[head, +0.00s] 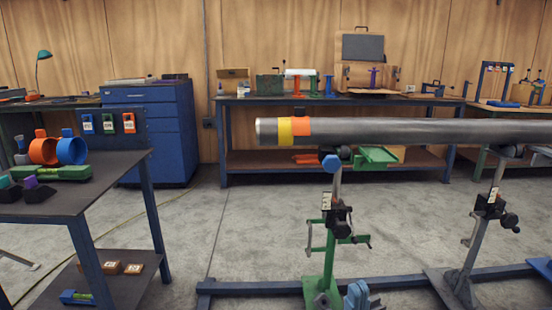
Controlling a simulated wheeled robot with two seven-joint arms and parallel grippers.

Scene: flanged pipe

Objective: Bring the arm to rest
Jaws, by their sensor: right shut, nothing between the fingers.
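My right gripper (357,291) shows only as a small blue part at the bottom edge, low in front of the green pipe stand (328,262). It is shut and empty, apart from the pipe above it. Most of it and its arm are cut off by the frame. My left gripper is not in view. The long grey steel pipe (410,130) lies level on the stands, with a yellow band (284,131) and an orange band (301,130) near its left end.
A grey stand (470,245) bears the pipe farther right. A blue floor beam (250,287) runs below the stands. A dark table (105,180) at left holds orange and blue rings (71,150). A workbench (240,100) stands behind. The floor between table and stand is clear.

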